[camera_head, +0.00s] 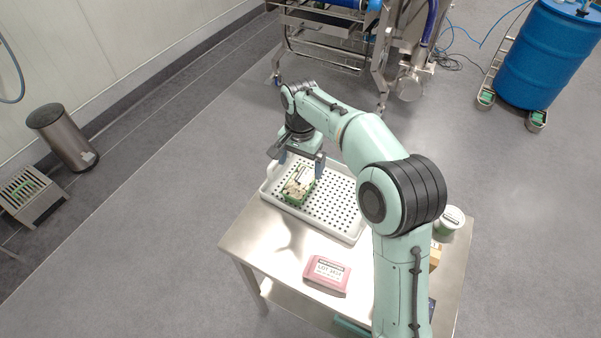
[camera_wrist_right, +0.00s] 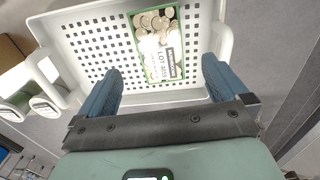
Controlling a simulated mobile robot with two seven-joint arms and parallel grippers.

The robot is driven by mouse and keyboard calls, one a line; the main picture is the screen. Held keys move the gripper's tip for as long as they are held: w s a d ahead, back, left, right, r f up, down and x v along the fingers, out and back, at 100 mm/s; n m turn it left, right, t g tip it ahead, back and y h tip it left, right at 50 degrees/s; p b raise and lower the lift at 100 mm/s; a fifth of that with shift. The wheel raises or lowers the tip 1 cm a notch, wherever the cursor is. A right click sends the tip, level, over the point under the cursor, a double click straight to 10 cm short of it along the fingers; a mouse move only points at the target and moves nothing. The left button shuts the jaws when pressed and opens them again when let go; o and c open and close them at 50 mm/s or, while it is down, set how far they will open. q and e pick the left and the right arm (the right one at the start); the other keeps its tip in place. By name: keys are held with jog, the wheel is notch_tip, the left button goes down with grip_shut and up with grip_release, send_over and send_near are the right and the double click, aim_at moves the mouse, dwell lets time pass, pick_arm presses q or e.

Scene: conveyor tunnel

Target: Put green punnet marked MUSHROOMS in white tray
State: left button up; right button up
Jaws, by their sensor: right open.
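The green punnet (camera_head: 299,186) with a mushroom picture and a label lies in the left part of the white tray (camera_head: 338,234). The tray is perforated and stands on the metal table. My right gripper (camera_head: 297,167) is open and empty above the punnet, with its fingers apart from it. In the right wrist view the punnet (camera_wrist_right: 158,45) lies flat on the floor of the tray (camera_wrist_right: 84,53), beyond and between the open fingertips of the right gripper (camera_wrist_right: 160,82). My left gripper is not in view.
A pink pack (camera_head: 326,275) lies on the steel table (camera_head: 268,262) in front of the tray. A white-lidded tub (camera_head: 449,220) stands at the right behind my arm. A blue drum (camera_head: 547,55) and steel machinery stand farther back.

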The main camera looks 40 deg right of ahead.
jog(key=shift+r, duration=1.85)
